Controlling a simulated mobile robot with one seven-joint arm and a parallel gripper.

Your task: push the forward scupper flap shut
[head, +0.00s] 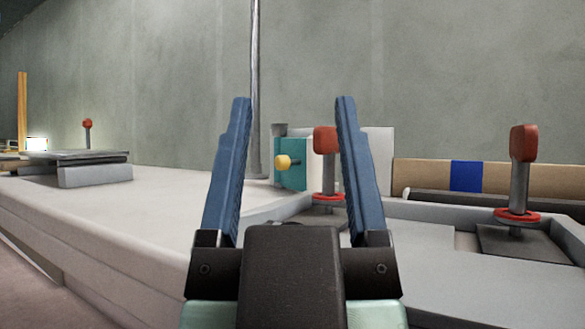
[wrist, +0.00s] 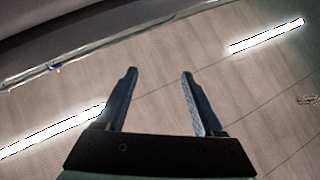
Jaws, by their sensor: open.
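A teal panel (head: 291,178) with a yellow knob (head: 284,161) stands upright on the pale deck, seen between my fingers in the head view. It may be a flap, but I cannot tell whether it is the forward scupper flap or how far open it is. My gripper (head: 292,99) is open and empty, its two blue fingers pointing up in front of the panel. The gap in depth is unclear. In the wrist view my gripper (wrist: 158,71) is open with nothing between the fingers, and no flap shows there.
A grey pole (head: 255,80) rises behind. A tan roll with a blue band (head: 467,175) lies right. The pale deck (head: 150,205) is mostly clear at left.

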